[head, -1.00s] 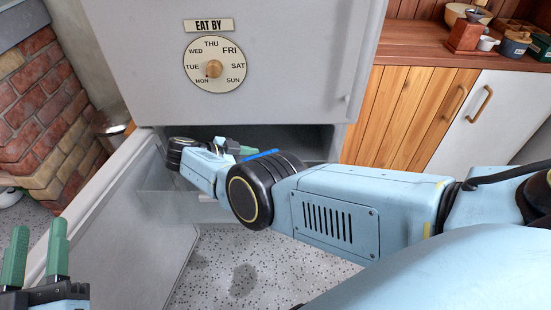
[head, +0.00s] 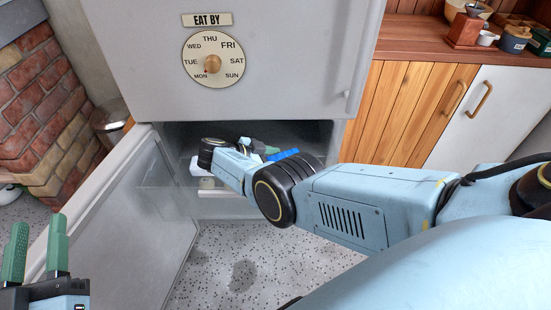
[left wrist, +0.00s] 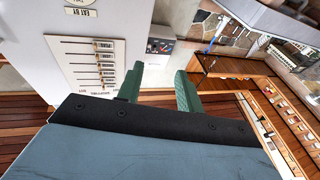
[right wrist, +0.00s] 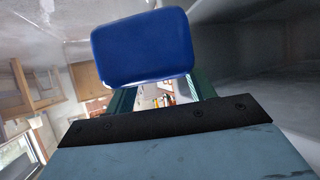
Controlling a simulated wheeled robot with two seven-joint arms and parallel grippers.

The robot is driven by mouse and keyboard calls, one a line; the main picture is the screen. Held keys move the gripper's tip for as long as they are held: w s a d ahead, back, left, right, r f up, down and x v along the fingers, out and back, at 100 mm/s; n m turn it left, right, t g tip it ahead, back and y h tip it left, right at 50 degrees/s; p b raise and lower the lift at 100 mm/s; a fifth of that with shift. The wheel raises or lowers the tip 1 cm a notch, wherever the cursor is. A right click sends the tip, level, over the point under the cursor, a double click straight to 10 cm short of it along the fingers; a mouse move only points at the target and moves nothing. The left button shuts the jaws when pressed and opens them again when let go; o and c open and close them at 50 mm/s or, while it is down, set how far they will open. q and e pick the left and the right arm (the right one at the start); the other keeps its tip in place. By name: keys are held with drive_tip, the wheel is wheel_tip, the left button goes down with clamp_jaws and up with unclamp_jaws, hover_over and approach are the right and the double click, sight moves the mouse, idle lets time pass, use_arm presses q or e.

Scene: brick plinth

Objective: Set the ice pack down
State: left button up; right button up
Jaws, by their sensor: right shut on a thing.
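The blue ice pack (right wrist: 142,48) is in the right wrist view, a rounded flat block between the green fingers of my right gripper (right wrist: 163,92), which is shut on it. In the head view only a blue strip of it (head: 284,155) shows above my arm, in front of the open freezer compartment (head: 310,133); my arm hides the rest. I cannot tell whether the pack touches any surface. My left gripper (head: 36,248) is open and empty at the lower left, away from the pack; its parted fingers show in the left wrist view (left wrist: 160,88).
The opened door (head: 125,220) stands to the left of the compartment. A clear drawer front (head: 225,206) is below the opening. The upper door with the "EAT BY" dial (head: 212,58) is closed above. A wooden counter (head: 420,40) is at the right.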

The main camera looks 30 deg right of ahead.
use_arm(q)
drive_tip(key=shift+r, duration=0.1)
use_arm(e)
drive_tip(key=shift+f+b, duration=0.35)
drive_tip(key=shift+f, duration=0.2)
drive_tip(key=o, duration=1.2)
use_arm(q)
drive_tip(key=r+t, duration=0.1)
drive_tip(key=s+r+t, duration=0.1)
drive_tip(key=r, duration=0.1)
drive_tip(key=shift+s+d+r+t+h, duration=0.1)
drive_tip(key=shift+s+r+t+h, duration=0.1)
drive_tip(key=shift+t+h, duration=0.15)
